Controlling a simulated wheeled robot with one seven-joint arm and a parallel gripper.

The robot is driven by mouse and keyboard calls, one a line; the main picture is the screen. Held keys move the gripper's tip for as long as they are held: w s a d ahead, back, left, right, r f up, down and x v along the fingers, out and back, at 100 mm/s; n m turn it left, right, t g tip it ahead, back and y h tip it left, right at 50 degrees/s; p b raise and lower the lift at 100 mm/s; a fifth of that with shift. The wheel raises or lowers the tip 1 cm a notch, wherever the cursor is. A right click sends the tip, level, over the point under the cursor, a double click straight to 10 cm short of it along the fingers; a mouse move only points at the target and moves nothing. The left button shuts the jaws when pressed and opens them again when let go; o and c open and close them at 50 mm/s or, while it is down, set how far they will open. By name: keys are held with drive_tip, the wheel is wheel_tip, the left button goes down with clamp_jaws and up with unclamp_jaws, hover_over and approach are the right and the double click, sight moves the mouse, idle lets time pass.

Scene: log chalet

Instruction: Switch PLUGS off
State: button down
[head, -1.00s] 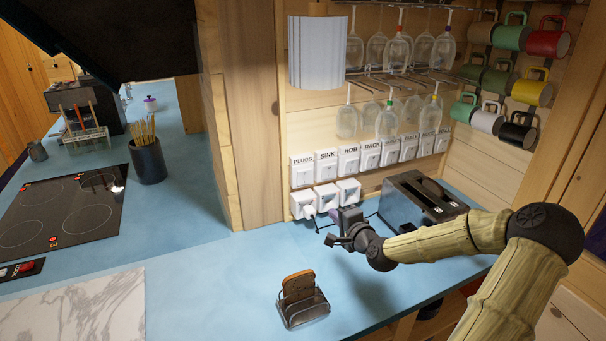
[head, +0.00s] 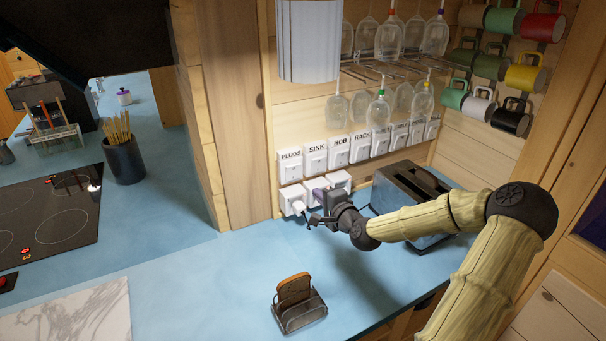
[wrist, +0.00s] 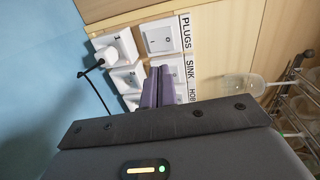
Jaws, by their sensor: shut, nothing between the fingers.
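The white PLUGS switch (head: 289,172) is at the left end of the upper row of labelled switches on the wooden wall. In the wrist view the PLUGS switch (wrist: 160,38) is near the top, just beyond my fingertips, with its rocker facing me. My gripper (head: 317,191) is shut and empty, in front of the lower row of sockets, below and right of the PLUGS switch. In the wrist view the purple fingers of my gripper (wrist: 158,73) are together and partly cover the SINK switch (wrist: 172,67). Contact with the wall cannot be told.
A white plug (head: 298,207) with a black cable sits in the left socket. A toaster (head: 405,195) stands right of my gripper, near my arm. A toast rack (head: 300,310) stands on the blue counter. Glasses hang above the switches. The counter's middle is clear.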

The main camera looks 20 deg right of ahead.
sight(293, 170)
drive_tip(key=w+p, duration=0.1)
drive_tip(key=w, duration=0.3)
drive_tip(key=w+p, duration=0.2)
drive_tip(key=w, duration=0.3)
drive_tip(key=w+f+p, duration=0.1)
drive_tip(key=w+p, duration=0.1)
drive_tip(key=w, duration=0.2)
drive_tip(key=shift+w+a, duration=0.15)
drive_tip(key=shift+a, duration=0.05)
drive_tip(key=shift+w+d, duration=0.1)
drive_tip(key=shift+w, duration=0.05)
drive_tip(key=shift+w, duration=0.1)
